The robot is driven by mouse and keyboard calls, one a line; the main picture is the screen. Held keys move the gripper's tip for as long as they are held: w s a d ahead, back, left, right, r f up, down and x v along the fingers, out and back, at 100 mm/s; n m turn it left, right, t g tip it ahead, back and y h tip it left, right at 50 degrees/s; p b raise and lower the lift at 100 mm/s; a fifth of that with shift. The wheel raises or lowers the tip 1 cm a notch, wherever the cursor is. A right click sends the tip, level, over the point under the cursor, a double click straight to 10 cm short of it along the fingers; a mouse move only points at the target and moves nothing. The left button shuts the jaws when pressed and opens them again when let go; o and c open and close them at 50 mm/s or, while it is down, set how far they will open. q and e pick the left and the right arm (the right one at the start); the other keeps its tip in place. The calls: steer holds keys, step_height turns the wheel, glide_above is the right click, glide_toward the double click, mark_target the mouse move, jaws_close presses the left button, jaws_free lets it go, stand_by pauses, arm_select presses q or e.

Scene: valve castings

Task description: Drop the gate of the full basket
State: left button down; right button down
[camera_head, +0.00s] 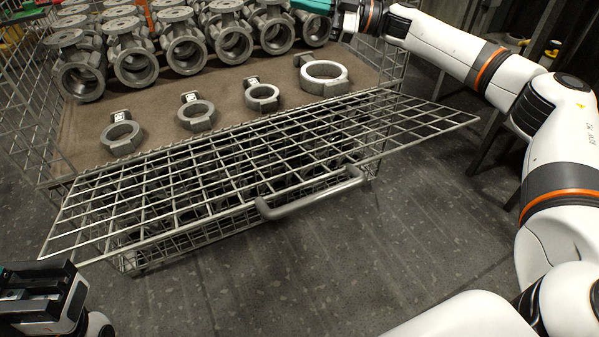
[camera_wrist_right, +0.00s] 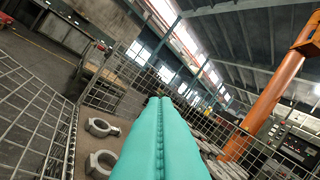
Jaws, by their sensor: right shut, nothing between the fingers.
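The wire basket (camera_head: 48,128) holds several flanged valve castings (camera_head: 185,48) at the back and several grey ring castings (camera_head: 197,113) nearer the front on a brown floor. Its wire gate (camera_head: 240,165) is swung outward and lies nearly flat across the front, with a grey bar handle (camera_head: 310,198) near its front side. My right gripper (camera_head: 312,5) is at the top of the head view, above the castings and apart from the gate. Its teal fingers (camera_wrist_right: 162,135) are pressed together with nothing between them. My left gripper (camera_head: 38,285) is at the lower left, near the gate's left corner; its fingertips are unclear.
Dark metal legs (camera_head: 490,125) stand at the right. The right wrist view shows an orange post (camera_wrist_right: 262,100) and a control panel (camera_wrist_right: 292,145) beyond the basket wires.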

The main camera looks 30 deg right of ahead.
steer(key=s+a+n+g+h, duration=0.3)
steer(key=s+a+n+g, duration=0.95)
steer(key=a, duration=0.45)
steer(key=n+g+h, duration=0.3)
steer(key=n+h, duration=0.2)
steer(key=h, duration=0.9)
glide_toward(304, 198)
steer(key=shift+m, duration=0.25)
steer(key=x, duration=0.6)
steer(key=shift+s+f, duration=0.1)
steer(key=shift+f, duration=0.2)
steer(key=shift+f, duration=0.1)
